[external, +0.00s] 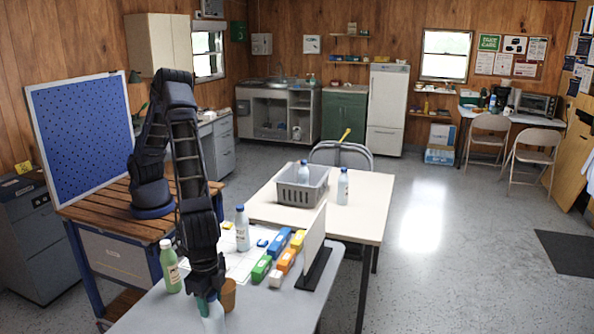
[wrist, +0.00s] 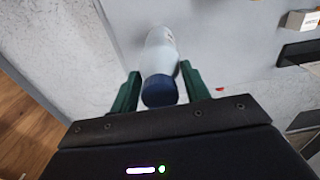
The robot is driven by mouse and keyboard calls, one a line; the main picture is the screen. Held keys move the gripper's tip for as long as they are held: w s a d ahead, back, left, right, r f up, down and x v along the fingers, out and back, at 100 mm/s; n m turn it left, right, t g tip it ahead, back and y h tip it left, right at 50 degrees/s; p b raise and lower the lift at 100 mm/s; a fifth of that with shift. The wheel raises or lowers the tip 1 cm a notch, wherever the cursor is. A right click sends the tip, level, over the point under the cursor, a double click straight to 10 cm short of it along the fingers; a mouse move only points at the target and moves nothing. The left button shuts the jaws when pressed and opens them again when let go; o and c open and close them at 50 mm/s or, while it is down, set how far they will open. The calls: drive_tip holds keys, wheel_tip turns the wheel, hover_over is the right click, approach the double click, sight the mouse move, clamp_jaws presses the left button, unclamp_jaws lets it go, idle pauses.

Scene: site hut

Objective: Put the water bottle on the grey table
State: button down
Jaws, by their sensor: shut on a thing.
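The water bottle (external: 214,320) is pale with a blue cap and sits between my gripper's green fingers (external: 207,297) at the near edge of the external view, its lower part cut off by the frame. In the wrist view, the bottle (wrist: 160,60) lies between the two fingers (wrist: 161,74), blue cap toward me. My gripper is shut on it. The grey table (external: 160,312) is the near table, and its surface (wrist: 215,25) shows beyond the bottle in the wrist view. I cannot tell whether the bottle's base touches it.
A green bottle (external: 170,266), an orange-brown cup (external: 229,295), another blue-capped bottle (external: 242,228), coloured boxes (external: 261,268) and an upright white panel (external: 314,240) crowd around my gripper. A cream table (external: 365,217) behind bears a grey crate (external: 300,194) and a bottle (external: 342,186).

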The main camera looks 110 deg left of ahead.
sight(214, 321)
drive_tip(key=shift+f, duration=2.2)
drive_tip(key=c, duration=0.7)
unclamp_jaws()
